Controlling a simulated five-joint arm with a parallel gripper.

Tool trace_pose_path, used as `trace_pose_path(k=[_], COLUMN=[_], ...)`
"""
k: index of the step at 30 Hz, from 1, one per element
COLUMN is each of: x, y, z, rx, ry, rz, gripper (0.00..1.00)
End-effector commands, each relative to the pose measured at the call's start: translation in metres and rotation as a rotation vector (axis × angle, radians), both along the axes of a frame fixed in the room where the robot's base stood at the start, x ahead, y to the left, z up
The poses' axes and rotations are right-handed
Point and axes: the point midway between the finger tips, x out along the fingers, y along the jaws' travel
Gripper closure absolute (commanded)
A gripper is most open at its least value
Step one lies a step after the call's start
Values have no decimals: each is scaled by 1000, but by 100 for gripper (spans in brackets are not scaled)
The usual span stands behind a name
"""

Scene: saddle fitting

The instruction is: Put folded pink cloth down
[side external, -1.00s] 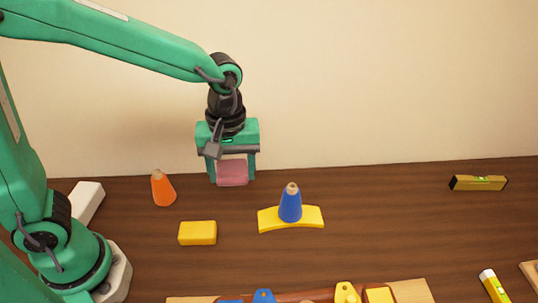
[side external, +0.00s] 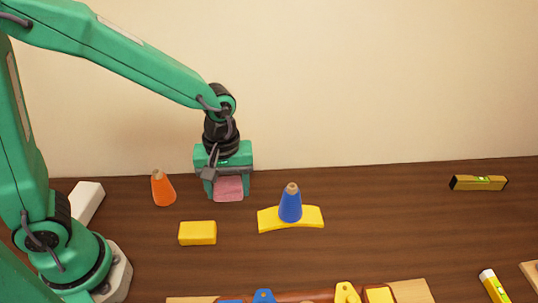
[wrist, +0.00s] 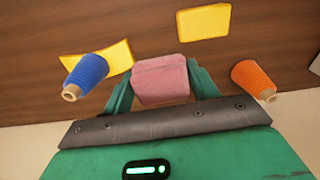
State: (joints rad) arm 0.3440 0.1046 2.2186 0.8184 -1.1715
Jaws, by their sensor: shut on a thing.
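The folded pink cloth (side external: 229,188) is between the two fingers of my gripper (side external: 229,190), in the left half of the side view near the back of the table. My gripper is shut on it and points down. The cloth also shows in the wrist view (wrist: 160,79), with a green finger against each side. It is low, at or close to the tabletop; I cannot tell whether it touches the wood.
An orange cone-shaped spool (side external: 162,188) stands left of my gripper. A yellow block (side external: 197,233) lies in front. A blue spool (side external: 290,204) stands on a curved yellow piece (side external: 268,220) to the right. A spirit level (side external: 478,183) lies far right, with bare wood between.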

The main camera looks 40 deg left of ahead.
Motion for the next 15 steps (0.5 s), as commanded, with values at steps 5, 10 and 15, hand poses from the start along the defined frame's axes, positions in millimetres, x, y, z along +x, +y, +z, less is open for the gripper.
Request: trace_pose_path(k=[5,10,15], x=[12,27,43], y=[18,41,64], z=[-13,-29,-46], rx=[1,1,0], ry=[2,2,3], rz=[5,6,5], gripper=[64,64,64])
